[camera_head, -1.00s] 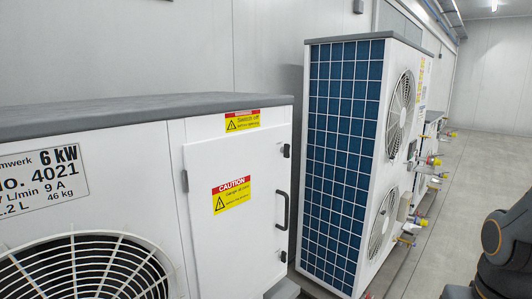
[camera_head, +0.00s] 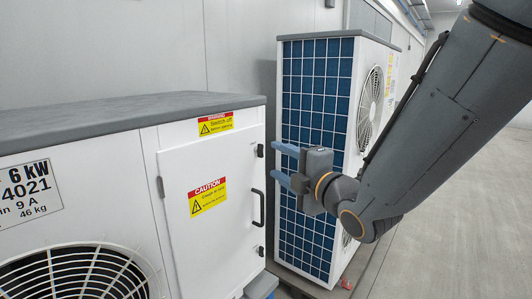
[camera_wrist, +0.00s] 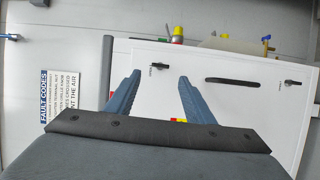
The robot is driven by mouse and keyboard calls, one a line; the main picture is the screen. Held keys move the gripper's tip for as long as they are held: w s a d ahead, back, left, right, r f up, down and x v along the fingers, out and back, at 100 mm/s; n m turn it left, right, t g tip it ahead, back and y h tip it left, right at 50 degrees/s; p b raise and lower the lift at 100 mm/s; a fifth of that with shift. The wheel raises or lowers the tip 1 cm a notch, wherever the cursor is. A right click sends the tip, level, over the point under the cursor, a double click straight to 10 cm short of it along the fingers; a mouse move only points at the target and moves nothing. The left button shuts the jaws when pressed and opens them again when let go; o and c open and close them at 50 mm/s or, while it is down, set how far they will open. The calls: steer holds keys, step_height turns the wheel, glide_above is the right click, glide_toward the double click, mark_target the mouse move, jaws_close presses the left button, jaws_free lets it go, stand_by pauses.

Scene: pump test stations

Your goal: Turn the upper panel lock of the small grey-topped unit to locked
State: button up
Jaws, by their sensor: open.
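The small grey-topped unit (camera_head: 120,112) stands at the left in the head view, with a white side panel (camera_head: 225,165). The panel's upper lock (camera_head: 260,150) is a small dark fitting near its top right edge; it also shows in the wrist view (camera_wrist: 160,66). The lower lock (camera_head: 260,250) shows in the wrist view too (camera_wrist: 292,83). My gripper (camera_head: 276,164) is open and empty, its blue fingers pointing at the panel by the upper lock. In the wrist view, the upper lock appears between the fingertips (camera_wrist: 159,76); contact and the lock's exact setting cannot be told.
A black handle (camera_head: 258,207) sits on the panel between the locks. A taller unit with a blue grille (camera_head: 312,110) stands close behind my gripper. A fault codes plate (camera_wrist: 62,97) is in the wrist view. The floor (camera_head: 455,220) at the right is clear.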

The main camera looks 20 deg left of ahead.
mark_target(262, 152)
steer(key=p+x, duration=0.1)
steer(key=x, duration=0.6)
steer(key=shift+w+a+p, duration=0.15)
steer(key=shift+p, duration=0.2)
steer(key=c, duration=1)
